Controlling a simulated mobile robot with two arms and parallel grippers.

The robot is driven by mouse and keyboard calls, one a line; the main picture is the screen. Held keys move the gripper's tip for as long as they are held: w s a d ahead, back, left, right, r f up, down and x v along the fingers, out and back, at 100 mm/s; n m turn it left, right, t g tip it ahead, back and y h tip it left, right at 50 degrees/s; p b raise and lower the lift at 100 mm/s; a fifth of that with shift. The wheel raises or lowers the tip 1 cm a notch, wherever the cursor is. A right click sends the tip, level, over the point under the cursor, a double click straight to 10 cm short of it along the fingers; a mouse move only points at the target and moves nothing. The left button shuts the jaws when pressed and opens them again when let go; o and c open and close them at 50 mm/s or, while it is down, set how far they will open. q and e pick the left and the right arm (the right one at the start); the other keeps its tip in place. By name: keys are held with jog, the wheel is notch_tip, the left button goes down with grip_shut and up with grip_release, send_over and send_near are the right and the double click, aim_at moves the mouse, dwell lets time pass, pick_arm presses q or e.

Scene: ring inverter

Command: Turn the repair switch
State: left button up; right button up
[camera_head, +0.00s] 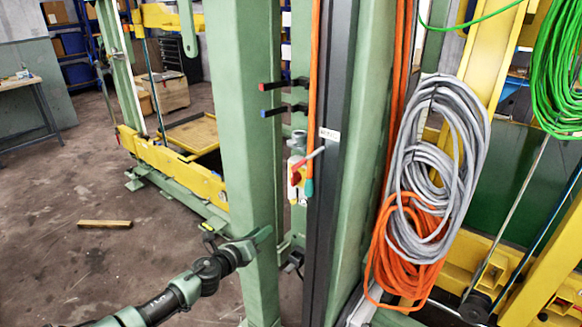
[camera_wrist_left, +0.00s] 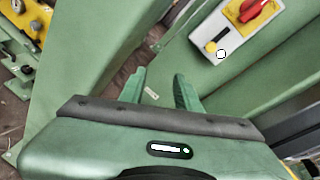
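The switch box (camera_head: 293,183) is a small pale box with a red rotary knob (camera_head: 297,177), mounted between green posts in the middle of the head view. In the left wrist view, the box (camera_wrist_left: 229,32) is at the upper right, with the red knob (camera_wrist_left: 251,9) cut by the top edge. A yellow part (camera_wrist_left: 211,47) and a round white part sit below the knob. My left gripper (camera_head: 262,237) is lower than the box in the head view, in front of a green post. Its green fingers (camera_wrist_left: 160,90) are apart and empty, clear of the knob. My right gripper is not in view.
A thick green post (camera_head: 240,130) stands just left of the box. Red-tipped and blue-tipped dark rods (camera_head: 285,85) stick out above it. Grey and orange cable coils (camera_head: 440,150) hang at right. A wooden beam (camera_head: 105,223) lies on the open floor at left.

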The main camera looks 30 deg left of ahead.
aim_at(292, 175)
pick_arm(q)
jog(key=w+d+r+m+t+h+p, duration=0.15)
jog(key=r+m, duration=0.25)
jog(key=r, duration=0.4)
jog(key=w+d+r+m+t+h, duration=0.15)
jog(key=r+m, duration=0.25)
jog(key=r, duration=0.4)
jog(key=shift+g+y, duration=0.3)
jog(key=shift+y, duration=0.1)
jog(key=w, duration=0.5)
jog(key=w+d, duration=0.1)
jog(key=w, duration=0.1)
jog(key=shift+w, duration=0.25)
grip_shut()
